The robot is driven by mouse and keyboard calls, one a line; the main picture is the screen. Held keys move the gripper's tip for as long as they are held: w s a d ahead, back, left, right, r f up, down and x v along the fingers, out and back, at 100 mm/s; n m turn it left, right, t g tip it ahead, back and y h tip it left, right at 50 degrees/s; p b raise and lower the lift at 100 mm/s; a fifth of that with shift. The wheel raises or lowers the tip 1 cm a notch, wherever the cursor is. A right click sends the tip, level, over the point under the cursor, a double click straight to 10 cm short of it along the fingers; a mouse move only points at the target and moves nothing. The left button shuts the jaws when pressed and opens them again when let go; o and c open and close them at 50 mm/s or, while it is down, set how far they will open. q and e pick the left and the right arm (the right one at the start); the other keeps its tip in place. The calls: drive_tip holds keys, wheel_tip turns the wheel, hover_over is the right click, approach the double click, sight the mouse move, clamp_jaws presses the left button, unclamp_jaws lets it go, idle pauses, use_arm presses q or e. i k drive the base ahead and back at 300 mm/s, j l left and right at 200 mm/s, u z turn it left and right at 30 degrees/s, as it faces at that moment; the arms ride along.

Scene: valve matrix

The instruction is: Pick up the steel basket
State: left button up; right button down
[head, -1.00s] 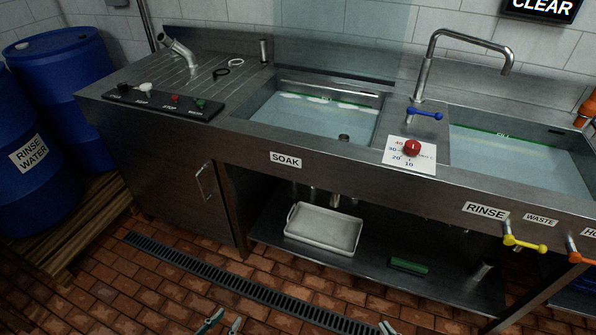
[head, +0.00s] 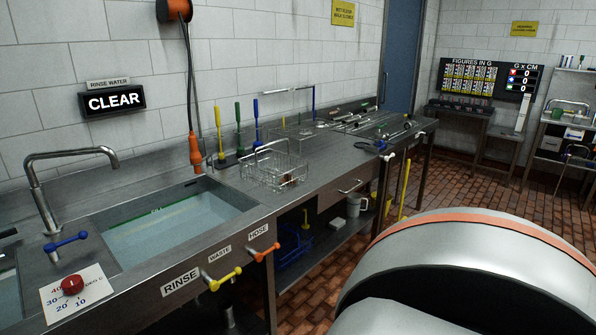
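The steel basket (head: 272,172) is a wire basket with a raised handle. It stands upright on the steel counter just right of the rinse sink, and a small brown item shows inside it. A second wire frame or basket (head: 303,130) with a tall handle stands behind it near the wall; I cannot tell its full shape. Neither of my grippers shows in the head view now.
The rinse sink (head: 170,229) holds water, left of the basket. Blue (head: 68,243), yellow (head: 222,279) and orange (head: 264,252) valve handles stick out. Upright brushes (head: 238,130) stand behind the basket. A large white rounded shape blocks the lower right.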

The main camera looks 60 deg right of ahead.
sight(273, 161)
drive_tip(key=z, duration=1.7)
drive_tip(key=i+l+u, duration=0.1)
drive_tip(key=i+l, duration=0.15)
drive_tip(key=i+l+u, duration=0.15)
drive_tip(key=l, duration=0.35)
drive_tip(key=i+l+u, duration=0.1)
drive_tip(key=i+l, duration=0.25)
drive_tip(key=i+l+u, duration=0.1)
drive_tip(key=i+l, duration=0.15)
drive_tip(key=l, duration=0.2)
